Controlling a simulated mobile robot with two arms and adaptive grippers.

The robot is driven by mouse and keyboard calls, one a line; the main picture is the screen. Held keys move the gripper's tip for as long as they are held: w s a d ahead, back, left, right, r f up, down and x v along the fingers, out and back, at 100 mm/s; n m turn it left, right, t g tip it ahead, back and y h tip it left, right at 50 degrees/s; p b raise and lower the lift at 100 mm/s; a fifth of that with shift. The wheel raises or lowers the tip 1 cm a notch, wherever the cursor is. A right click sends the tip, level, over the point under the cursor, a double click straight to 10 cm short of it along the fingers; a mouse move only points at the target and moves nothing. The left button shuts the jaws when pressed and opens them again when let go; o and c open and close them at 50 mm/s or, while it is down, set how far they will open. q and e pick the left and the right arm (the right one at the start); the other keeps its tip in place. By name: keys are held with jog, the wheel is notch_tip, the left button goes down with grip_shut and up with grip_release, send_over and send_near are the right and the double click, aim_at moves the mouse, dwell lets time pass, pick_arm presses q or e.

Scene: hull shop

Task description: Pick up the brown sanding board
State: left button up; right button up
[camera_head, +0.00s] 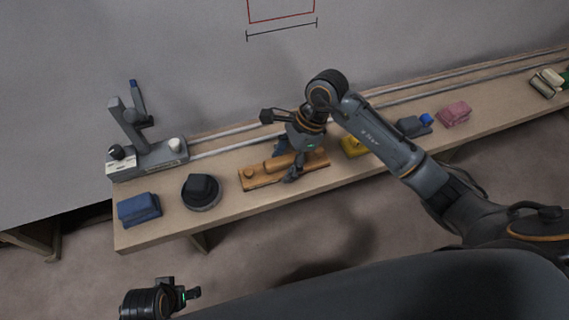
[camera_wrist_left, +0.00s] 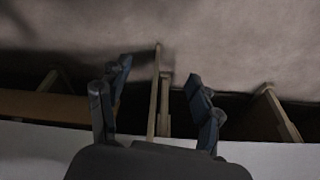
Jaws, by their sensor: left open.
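The brown sanding board (camera_head: 262,178) is a long orange-brown board with a knob at its left end and a raised handle. It lies lengthwise on the wooden bench in the head view. My right gripper (camera_head: 287,164) is down over the board's middle, with dark fingers on either side of the handle. The near finger covers part of the board, and I cannot tell whether the fingers press on it. My left gripper (camera_head: 188,295) is low at the left, off the bench. In the left wrist view its fingers (camera_wrist_left: 158,72) are spread with nothing between them.
On the bench (camera_head: 225,205) are a folded blue cloth (camera_head: 139,209), a dark round dish (camera_head: 201,192), a grey device (camera_head: 150,155), a yellow item (camera_head: 354,146) partly behind my right arm, a blue-grey item (camera_head: 412,126) and pink cloths (camera_head: 454,113). Rails run along the back.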

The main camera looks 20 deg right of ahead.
aim_at(280, 159)
jog(key=c, duration=0.8)
pick_arm(q)
jog(key=shift+w, duration=0.1)
pick_arm(e)
jog(key=shift+r+p, duration=0.3)
jog(key=shift+p, duration=0.1)
notch_tip(280, 159, up, 4)
jog(key=shift+w+f, duration=0.15)
pick_arm(q)
notch_tip(280, 159, down, 7)
jog(key=s+p, duration=0.1)
jog(key=shift+s+r, duration=0.15)
jog(key=shift+s, duration=0.2)
pick_arm(e)
jog(key=s+d+r, duration=0.1)
jog(key=s+r, duration=0.2)
jog(key=s, duration=0.1)
jog(key=s+d+r, duration=0.1)
jog(key=s+r, duration=0.2)
jog(key=s, duration=0.2)
jog(key=s+d+r, duration=0.2)
jog(key=s+r, duration=0.1)
jog(key=s, duration=0.1)
jog(key=shift+s+r, duration=0.1)
jog(key=shift+s, duration=0.25)
